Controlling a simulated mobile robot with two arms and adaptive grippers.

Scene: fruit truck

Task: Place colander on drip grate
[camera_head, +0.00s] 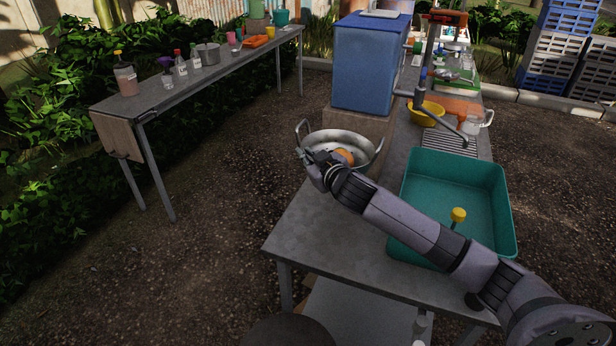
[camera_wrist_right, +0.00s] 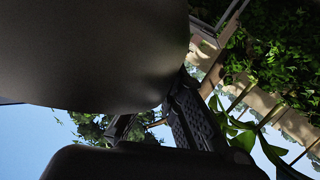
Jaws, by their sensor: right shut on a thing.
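The colander is a metal bowl (camera_head: 337,137) with two loop handles, near the left edge of the counter in the head view. A round orange thing (camera_head: 343,156) shows inside it. My right gripper (camera_head: 311,163) is shut on the colander's near-left side; its fingertips are small and partly hidden. In the right wrist view, a large grey curved surface (camera_wrist_right: 95,50), apparently the colander, fills the upper left beside the gripper finger (camera_wrist_right: 190,118). I cannot tell whether the colander touches the counter. The slatted drip grate (camera_head: 448,144) lies behind the teal basin. My left gripper is not in view.
The teal basin (camera_head: 460,183) with a yellow-topped item (camera_head: 458,215) stands right of the colander, under my right arm. A blue box (camera_head: 366,65) stands behind. A yellow bowl (camera_head: 426,114), a faucet (camera_head: 430,98) and a glass jar (camera_head: 472,122) surround the grate.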

